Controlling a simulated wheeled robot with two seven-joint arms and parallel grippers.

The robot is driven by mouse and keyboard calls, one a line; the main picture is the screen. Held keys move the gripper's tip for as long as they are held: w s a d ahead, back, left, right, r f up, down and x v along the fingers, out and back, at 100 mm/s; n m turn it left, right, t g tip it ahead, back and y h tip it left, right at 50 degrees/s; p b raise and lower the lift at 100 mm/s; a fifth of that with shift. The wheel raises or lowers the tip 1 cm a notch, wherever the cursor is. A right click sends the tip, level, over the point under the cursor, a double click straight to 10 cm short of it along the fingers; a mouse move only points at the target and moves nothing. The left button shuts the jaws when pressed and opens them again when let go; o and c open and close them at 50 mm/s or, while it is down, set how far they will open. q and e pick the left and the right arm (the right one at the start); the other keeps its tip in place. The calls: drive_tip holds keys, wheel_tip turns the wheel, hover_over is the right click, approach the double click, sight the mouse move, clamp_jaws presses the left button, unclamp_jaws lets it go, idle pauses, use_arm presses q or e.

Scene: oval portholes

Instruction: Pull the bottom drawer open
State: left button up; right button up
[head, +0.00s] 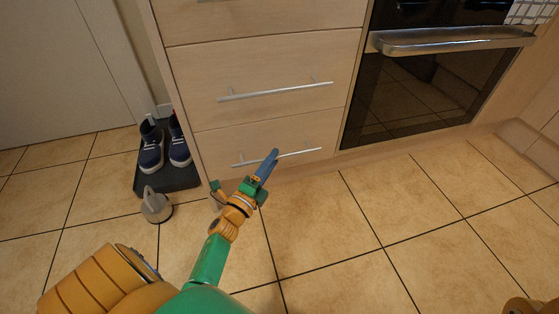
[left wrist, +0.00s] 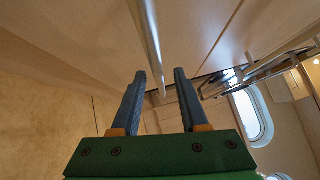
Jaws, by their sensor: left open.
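The bottom drawer (head: 215,145) has a pale wood front and looks shut. Its long thin metal handle (head: 305,153) runs across the front; in the left wrist view the handle (left wrist: 152,45) is a bar reaching down between the fingertips. My left gripper (head: 270,160) is open, with its dark blue fingers at the middle of the handle, hiding part of it. In the left wrist view the fingers (left wrist: 158,85) stand on both sides of the bar; I cannot tell whether they touch it. My right gripper is not in view.
A drawer with a similar handle (head: 275,92) is above. An oven (head: 420,95) with a bar handle (head: 455,41) stands to the right. Blue shoes (head: 151,147) on a dark mat (head: 165,183) and a grey doorstop-like object (head: 156,207) are at left. The tiled floor in front is clear.

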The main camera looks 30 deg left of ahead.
use_arm(q)
drive_tip(key=shift+w+r, duration=0.1)
drive_tip(key=shift+w, duration=0.9)
clamp_jaws()
idle(0.6)
